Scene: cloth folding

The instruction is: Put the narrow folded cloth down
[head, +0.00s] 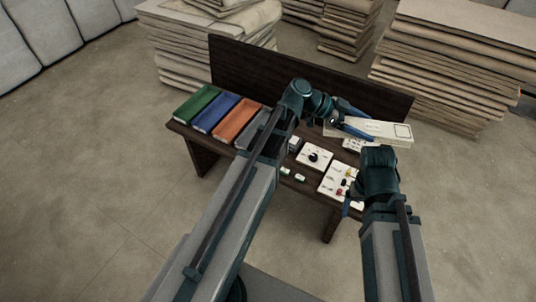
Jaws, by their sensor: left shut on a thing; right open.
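A narrow pale cloth (386,129), folded into a long flat strip, is in the head view at the right back of the dark table. My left gripper (350,124) is shut on it near its left part, and the arm and fingers hide some of that part. The strip's right end, with a dark rectangular outline, reaches out past the table's right side. I cannot tell how far it is above the table. My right gripper (349,202) is open near the table's front right, apart from the cloth, pointing down.
The dark table (315,198) has a raised back board (270,74). Green (197,103), blue (214,114) and orange (237,123) blocks lie at the left. White panels with a knob (314,157) and coloured parts (341,184) fill the middle and right. Stacked sheets (450,75) stand behind.

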